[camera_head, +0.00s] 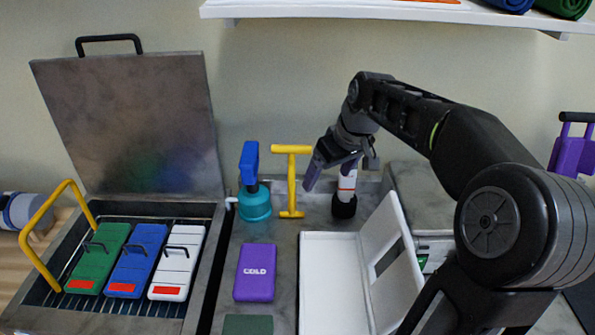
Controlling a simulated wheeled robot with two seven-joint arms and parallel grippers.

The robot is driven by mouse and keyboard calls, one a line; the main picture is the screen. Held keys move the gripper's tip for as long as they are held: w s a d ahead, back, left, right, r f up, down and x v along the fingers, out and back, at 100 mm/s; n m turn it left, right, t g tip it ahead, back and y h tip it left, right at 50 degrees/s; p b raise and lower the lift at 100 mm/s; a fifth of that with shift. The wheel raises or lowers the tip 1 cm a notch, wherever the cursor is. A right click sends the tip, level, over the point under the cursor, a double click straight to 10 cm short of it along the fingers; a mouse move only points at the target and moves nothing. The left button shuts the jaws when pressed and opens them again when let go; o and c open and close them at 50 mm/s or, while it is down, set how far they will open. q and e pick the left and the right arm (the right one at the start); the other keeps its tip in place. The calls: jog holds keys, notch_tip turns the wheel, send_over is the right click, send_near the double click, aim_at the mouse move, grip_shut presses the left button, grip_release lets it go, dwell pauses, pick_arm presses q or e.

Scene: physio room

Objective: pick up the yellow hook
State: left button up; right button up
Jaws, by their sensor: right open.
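The yellow hook (291,181) stands upright on the grey counter, against the back, with a crossbar at its top and a small foot. It is between a teal bottle with a blue top and my right gripper. My right gripper (341,168) is open, just right of the hook and apart from it in the picture. Its fingers point down, in front of or above a white bottle with a black end (345,198); I cannot tell if they touch it. My left gripper is not in view.
The teal spray bottle (255,203) stands close left of the hook. A purple cold pack (255,273) lies in front. A white open case (333,285) is at front right. An open metal unit (130,120) with a yellow bar (40,212) holds green, blue and white packs at left.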

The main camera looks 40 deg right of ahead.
aim_at(297, 147)
jog(key=w+p, duration=0.1)
jog(key=w, duration=0.2)
jog(key=w+p, duration=0.1)
jog(key=w, duration=0.3)
jog(key=w+p, duration=0.1)
jog(key=w, duration=0.3)
jog(key=shift+d, duration=0.3)
jog(key=shift+w+r+p, duration=0.1)
jog(key=shift+w+p, duration=0.35)
jog(key=x, duration=0.5)
jog(key=shift+p, duration=0.4)
jog(key=shift+c, duration=0.2)
grip_shut()
